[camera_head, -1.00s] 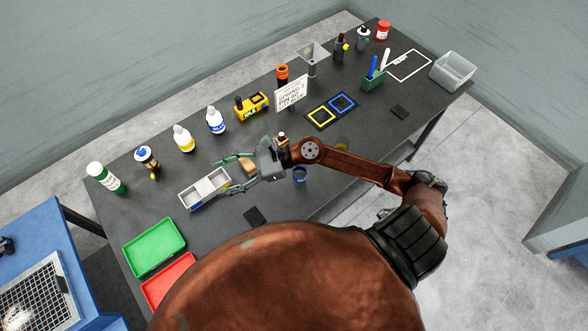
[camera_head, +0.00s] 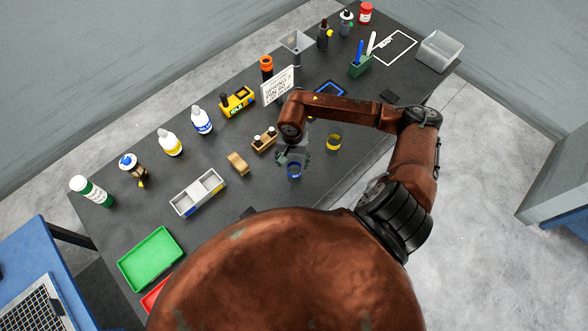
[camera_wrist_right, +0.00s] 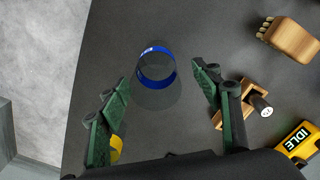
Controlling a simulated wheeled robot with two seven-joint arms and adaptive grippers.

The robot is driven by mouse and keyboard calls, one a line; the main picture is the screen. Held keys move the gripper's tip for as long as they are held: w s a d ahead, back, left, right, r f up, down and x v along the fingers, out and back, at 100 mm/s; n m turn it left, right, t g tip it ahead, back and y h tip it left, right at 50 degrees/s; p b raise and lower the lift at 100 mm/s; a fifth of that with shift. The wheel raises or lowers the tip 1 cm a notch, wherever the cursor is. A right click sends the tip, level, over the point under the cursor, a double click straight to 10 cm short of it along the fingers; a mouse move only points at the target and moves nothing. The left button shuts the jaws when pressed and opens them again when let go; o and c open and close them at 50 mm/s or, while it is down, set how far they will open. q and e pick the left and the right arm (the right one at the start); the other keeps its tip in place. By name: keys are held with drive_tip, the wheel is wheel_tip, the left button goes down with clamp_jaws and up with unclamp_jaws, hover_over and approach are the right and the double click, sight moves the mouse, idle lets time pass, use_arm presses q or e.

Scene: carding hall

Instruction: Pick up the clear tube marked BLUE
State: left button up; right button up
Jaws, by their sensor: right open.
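The clear tube with a blue band (camera_head: 294,172) stands on the dark table near its front edge. In the right wrist view the blue-banded tube (camera_wrist_right: 157,78) lies between and just ahead of the two green fingers, with some lettering on its band. My right gripper (camera_head: 292,158) is open, pointing down just behind and above the tube in the head view. In the wrist view the gripper (camera_wrist_right: 163,80) has clear space on both sides of the tube, and I see no contact. My left gripper is not in view.
A yellow-banded tube (camera_head: 334,142) stands to the right of the blue one. A wooden block (camera_head: 238,162) and a wooden holder (camera_head: 264,140) are to the left and behind. A grey and white divided tray (camera_head: 198,193) lies farther left. The table's front edge is close.

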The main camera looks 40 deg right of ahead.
drive_tip(key=f, duration=0.1)
drive_tip(key=f+p, duration=0.1)
drive_tip(key=f, duration=0.1)
drive_tip(key=shift+s+d+f, duration=0.1)
drive_tip(key=shift+s+f, duration=0.15)
drive_tip(key=shift+s, duration=0.05)
drive_tip(key=shift+f, duration=0.45)
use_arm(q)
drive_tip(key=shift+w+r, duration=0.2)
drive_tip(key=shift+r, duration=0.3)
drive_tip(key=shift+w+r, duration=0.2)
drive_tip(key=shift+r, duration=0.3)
use_arm(e)
drive_tip(key=c, duration=1.3)
drive_tip(key=shift+o, duration=0.2)
drive_tip(key=shift+w+r, duration=0.1)
